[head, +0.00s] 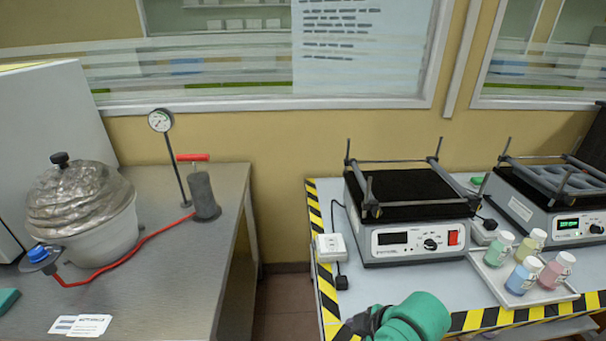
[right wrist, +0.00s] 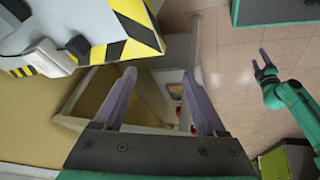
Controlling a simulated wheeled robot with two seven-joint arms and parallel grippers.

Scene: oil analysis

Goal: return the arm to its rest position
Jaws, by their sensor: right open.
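My right gripper (right wrist: 166,92) is open and empty in the right wrist view, its two grey fingers well apart. It points down past the striped edge of the right table, over a gap. In the head view a green arm part, apparently my right arm, shows at the bottom by the table's front edge; its fingers are not visible there. Another green arm with a gripper (right wrist: 264,66), apparently my left, shows at the right of the right wrist view. Its two small fingers look apart with nothing between them. It is not visible in the head view.
The right table (head: 385,282) has black-yellow edge tape. It holds a shaker (head: 415,243), a second shaker (head: 565,229) and a tray (head: 488,279) with several capped bottles. The left metal table (head: 150,290) carries a domed vessel (head: 85,205), gauge and red hose. Floor shows between the tables.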

